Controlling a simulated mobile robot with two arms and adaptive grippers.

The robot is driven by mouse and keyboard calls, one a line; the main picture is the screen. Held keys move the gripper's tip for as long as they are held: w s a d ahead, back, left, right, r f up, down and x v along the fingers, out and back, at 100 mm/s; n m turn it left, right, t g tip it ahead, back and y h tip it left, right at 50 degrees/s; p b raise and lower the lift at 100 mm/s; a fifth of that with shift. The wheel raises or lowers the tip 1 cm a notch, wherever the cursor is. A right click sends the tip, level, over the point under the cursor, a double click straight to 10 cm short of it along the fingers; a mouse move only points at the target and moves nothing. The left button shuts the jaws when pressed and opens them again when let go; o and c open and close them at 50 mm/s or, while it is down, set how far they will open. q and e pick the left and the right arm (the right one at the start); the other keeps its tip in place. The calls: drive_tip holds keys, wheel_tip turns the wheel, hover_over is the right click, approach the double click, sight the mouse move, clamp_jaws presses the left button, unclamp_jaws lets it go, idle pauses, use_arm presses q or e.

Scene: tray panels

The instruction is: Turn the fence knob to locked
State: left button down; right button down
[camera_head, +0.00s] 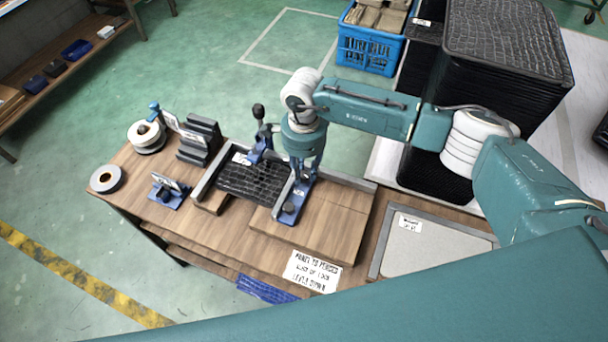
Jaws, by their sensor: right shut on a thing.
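My right gripper (306,168) reaches down from above onto a blue fixture at the right side of the fence on the wooden bench. It is shut on the fence knob there, which the gripper and wrist mostly hide, so its turn position cannot be read. A dark round knob (288,208) shows on the blue base just in front of the gripper. A black textured panel (252,182) lies between the grey fence rails (222,166). A blue clamp with a black-tipped handle (259,112) stands behind the panel. My left gripper is not in view.
The wooden bench (335,225) also holds a tape roll (106,179), a tape dispenser (146,137), dark stacked blocks (199,142) and a small blue stand (170,190). A grey tray (432,246) lies at right. Stacked black panels (505,50) and a blue crate (368,48) are behind.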

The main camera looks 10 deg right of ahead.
drive_tip(key=m+b, duration=0.2)
drive_tip(key=m, duration=0.1)
drive_tip(key=m+b, duration=0.2)
drive_tip(key=m, duration=0.1)
drive_tip(key=shift+f+m, duration=0.2)
drive_tip(key=shift+m, duration=0.1)
drive_tip(key=m+b, duration=0.2)
drive_tip(key=m, duration=0.1)
drive_tip(key=shift+r, duration=0.1)
drive_tip(key=shift+r+m+b, duration=0.1)
drive_tip(key=shift+m+b, duration=0.7)
drive_tip(key=shift+m, duration=0.5)
drive_tip(key=c, duration=1.4)
unclamp_jaws()
drive_tip(key=shift+r, duration=0.1)
